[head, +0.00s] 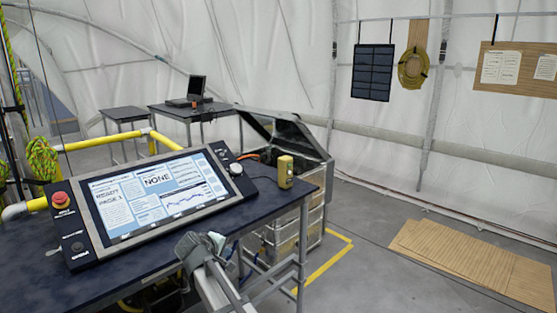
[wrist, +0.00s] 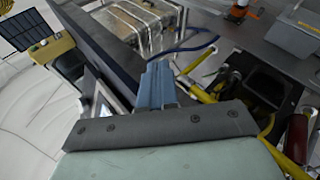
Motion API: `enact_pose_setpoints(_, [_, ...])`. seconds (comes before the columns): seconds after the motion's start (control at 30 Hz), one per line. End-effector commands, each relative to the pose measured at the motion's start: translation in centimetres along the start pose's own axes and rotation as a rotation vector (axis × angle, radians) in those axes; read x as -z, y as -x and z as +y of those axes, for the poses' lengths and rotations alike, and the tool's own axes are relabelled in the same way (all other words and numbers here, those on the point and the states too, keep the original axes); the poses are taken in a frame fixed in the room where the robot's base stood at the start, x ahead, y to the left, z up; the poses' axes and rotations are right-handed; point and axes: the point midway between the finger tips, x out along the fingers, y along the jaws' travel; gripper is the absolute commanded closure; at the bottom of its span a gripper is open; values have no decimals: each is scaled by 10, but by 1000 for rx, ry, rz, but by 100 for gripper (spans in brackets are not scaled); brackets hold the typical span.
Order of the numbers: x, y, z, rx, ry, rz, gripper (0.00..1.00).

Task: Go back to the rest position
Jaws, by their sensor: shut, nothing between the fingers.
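My gripper (head: 214,240) is at the bottom middle of the head view, by the near edge of the dark table (head: 130,235). In the wrist view its blue-grey fingers (wrist: 158,75) are together with nothing between them. The fingers point towards the dark table edge in that view, and I cannot tell how far off it is. No marker for a rest position shows.
A control console (head: 165,200) with a lit screen and a red button (head: 60,198) stands on the table. A yellow handheld device (head: 285,172) is near its right corner. An open metal crate (head: 300,215) stands behind. Floor at right is mostly free, with flat boards (head: 480,262).

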Motion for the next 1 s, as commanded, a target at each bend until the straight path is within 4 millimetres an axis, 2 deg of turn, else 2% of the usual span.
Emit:
enact_pose_setpoints(0.03, [-14,-16,-13,24,-7,-22,100])
enact_pose_setpoints(0.2, [-63,-62,-55,111,-44,-96,100])
enact_pose_setpoints(0.5, [-165,-128,-140,274,-130,-245,100])
enact_pose_setpoints(0.8, [-270,-164,-227,434,-237,-402,100])
enact_pose_setpoints(1.0, [-338,-171,-284,537,-317,-510,100])
